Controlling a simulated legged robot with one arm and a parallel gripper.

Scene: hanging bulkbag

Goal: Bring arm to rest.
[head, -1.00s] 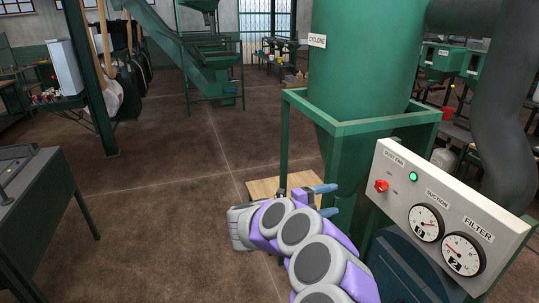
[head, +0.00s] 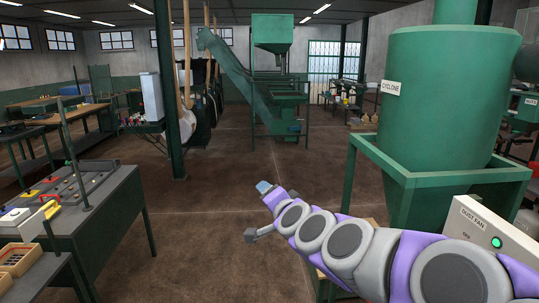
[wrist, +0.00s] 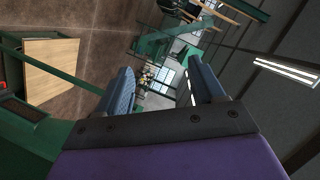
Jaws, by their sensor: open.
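My arm reaches in from the lower right of the head view, with purple and grey links. My gripper (head: 264,188) is at its far end, over the open floor left of the green cyclone stand; only a blue fingertip shows clearly there. In the wrist view my gripper (wrist: 166,82) shows two blue fingers spread wide apart, with nothing between them but distant background. That view is rolled well over to one side. My gripper appears empty and touches nothing that I can see.
The green cyclone (head: 440,105) stands at right, with a control panel (head: 490,240) below it. A dark workbench (head: 85,215) is at left. A green post (head: 176,100) and a conveyor (head: 240,80) stand farther back. Brown floor (head: 215,225) lies clear between. A wooden board (wrist: 52,75) shows in the wrist view.

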